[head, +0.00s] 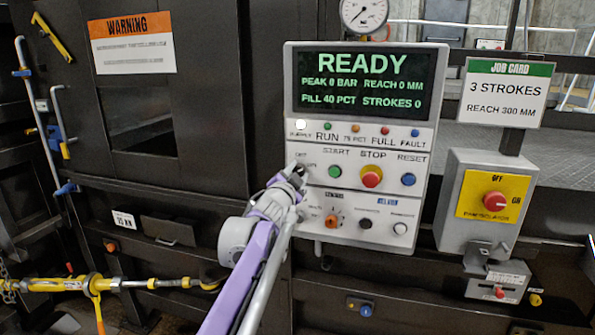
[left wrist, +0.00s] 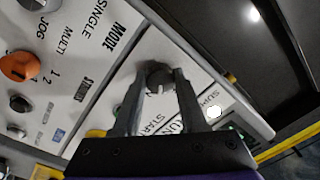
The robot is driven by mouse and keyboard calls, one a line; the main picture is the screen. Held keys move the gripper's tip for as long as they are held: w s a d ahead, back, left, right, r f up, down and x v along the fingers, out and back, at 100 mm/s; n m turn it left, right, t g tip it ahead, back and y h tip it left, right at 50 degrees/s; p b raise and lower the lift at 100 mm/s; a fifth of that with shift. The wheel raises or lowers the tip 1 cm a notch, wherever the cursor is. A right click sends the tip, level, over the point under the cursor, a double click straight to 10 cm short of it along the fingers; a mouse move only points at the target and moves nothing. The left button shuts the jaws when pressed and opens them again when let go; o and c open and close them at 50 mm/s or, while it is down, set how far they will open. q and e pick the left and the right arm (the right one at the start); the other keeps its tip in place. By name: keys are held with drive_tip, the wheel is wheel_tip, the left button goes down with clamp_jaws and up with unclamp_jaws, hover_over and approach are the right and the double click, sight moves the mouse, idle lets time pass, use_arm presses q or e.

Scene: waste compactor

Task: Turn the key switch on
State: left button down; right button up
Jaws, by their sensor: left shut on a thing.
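The key switch (left wrist: 160,74) is a dark round knob on the light grey control panel (head: 436,60). It sits between my fingertips in the left wrist view. My left gripper (head: 297,172) reaches the panel's left side, just left of the green START button (head: 335,171), at the "OFF" and "ON" lettering. It also shows in the left wrist view (left wrist: 158,82), with its fingers closed on both sides of the key switch. In the head view the gripper mostly hides the switch, so its turned position is unclear. My right gripper is not in view.
The panel display (head: 364,82) reads READY, and the white supply lamp (head: 300,124) is lit. A red STOP button (head: 371,176), blue RESET button (head: 408,179) and orange selector (head: 332,221) are nearby. A red isolator knob (head: 495,201) is on the box at right.

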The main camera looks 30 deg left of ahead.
use_arm(q)
drive_tip(key=shift+m, duration=0.5)
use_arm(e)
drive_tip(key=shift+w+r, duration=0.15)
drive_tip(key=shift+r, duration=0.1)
use_arm(q)
drive_tip(key=shift+c, duration=2.2)
unclamp_jaws()
drive_tip(key=b+v, duration=0.2)
drive_tip(key=v, duration=0.8)
drive_tip(key=shift+s, duration=0.4)
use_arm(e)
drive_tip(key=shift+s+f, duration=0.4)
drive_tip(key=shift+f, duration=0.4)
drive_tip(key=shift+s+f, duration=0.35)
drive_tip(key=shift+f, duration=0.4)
